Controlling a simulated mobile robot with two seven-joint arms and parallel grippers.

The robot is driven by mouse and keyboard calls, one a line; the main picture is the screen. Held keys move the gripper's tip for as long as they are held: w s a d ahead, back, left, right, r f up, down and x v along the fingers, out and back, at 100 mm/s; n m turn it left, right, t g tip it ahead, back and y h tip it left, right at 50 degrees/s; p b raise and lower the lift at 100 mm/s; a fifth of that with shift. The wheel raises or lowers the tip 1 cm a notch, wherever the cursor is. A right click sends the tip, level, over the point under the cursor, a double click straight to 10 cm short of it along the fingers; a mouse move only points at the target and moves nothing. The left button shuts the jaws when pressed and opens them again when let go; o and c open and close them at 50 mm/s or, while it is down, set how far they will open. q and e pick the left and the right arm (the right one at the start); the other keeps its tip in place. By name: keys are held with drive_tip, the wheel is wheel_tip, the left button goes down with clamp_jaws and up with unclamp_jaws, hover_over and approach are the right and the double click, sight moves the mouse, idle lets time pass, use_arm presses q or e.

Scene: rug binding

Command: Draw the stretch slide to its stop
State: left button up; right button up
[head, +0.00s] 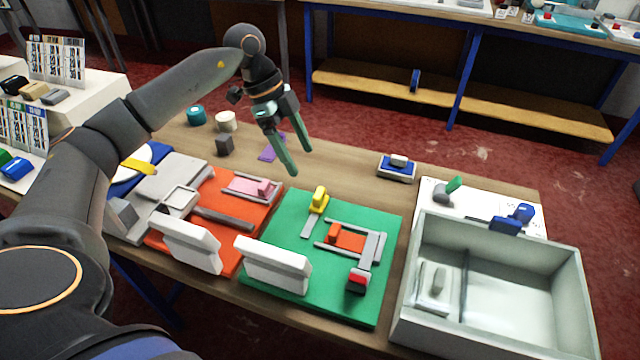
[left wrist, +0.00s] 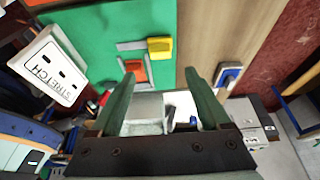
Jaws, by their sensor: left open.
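The green board (head: 285,225) carries a white sign (head: 272,264), which reads STRETCH in the left wrist view (left wrist: 50,68). On the board an orange slide block (head: 347,237) sits between grey rails; it shows in the left wrist view (left wrist: 135,72) just beyond the left finger. A yellow block (head: 319,199) stands at the board's far side, on a grey strip. My left gripper (head: 299,161) is open and empty, above and behind the board's far edge, touching nothing. My right gripper is out of view.
A red board (head: 215,215) with a pink block (head: 265,187) adjoins on the left. A deep grey box (head: 578,285) stands at the right. A small blue block (head: 397,170) lies behind the green board. Bare tabletop lies around it.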

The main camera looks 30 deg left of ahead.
sight(318, 192)
use_arm(q)
drive_tip(key=x, duration=1)
drive_tip(key=shift+d, duration=0.1)
clamp_jaws()
idle(0.3)
idle(0.8)
